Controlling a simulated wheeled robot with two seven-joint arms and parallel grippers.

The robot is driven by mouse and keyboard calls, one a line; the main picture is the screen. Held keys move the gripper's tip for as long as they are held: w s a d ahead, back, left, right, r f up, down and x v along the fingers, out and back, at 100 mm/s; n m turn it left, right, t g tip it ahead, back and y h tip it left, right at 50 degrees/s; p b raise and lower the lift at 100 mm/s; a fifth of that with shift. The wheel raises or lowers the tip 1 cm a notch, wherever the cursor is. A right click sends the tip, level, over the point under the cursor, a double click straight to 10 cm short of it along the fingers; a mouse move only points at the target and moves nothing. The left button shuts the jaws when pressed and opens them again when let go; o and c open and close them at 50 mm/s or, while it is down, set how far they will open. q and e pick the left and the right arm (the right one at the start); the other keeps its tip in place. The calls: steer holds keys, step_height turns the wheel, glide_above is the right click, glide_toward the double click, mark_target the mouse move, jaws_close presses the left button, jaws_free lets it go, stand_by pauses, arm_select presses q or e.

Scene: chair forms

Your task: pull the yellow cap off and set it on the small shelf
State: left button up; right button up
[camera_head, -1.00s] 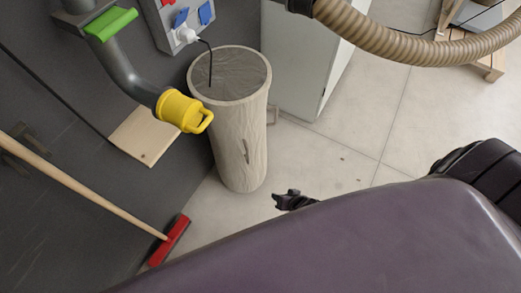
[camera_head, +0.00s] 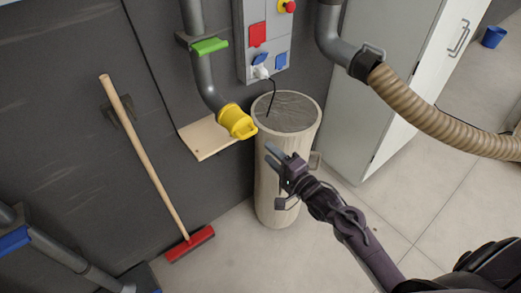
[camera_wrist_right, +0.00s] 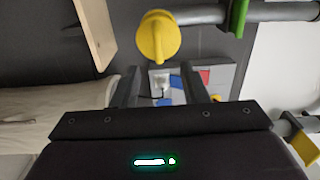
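The yellow cap (camera_head: 237,121), with a loop handle, sits on the lower end of a grey pipe (camera_head: 206,88) against the dark wall. It also shows in the right wrist view (camera_wrist_right: 157,38), beyond the fingertips. The small shelf (camera_head: 203,139) is a light wooden board on the wall, just below and left of the cap, with nothing seen on it. My right gripper (camera_head: 270,154) is open and empty, below and right of the cap and apart from it, in front of the wooden drum. In the right wrist view its two fingers are spread (camera_wrist_right: 162,78). My left gripper is not in view.
A round wooden drum (camera_head: 268,200) stands right of the shelf, under a socket panel (camera_head: 264,40). A pale cabinet (camera_head: 385,90) and ribbed hose (camera_head: 430,108) are at right. A red-headed broom (camera_head: 190,244) leans at left. Open floor lies at lower right.

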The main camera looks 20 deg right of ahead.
mark_target(249, 134)
steer(key=shift+b+x, duration=2.3)
steer(key=shift+x, duration=3.3)
steer(key=shift+f, duration=0.15)
jaws_close()
steer(key=shift+d, duration=0.1)
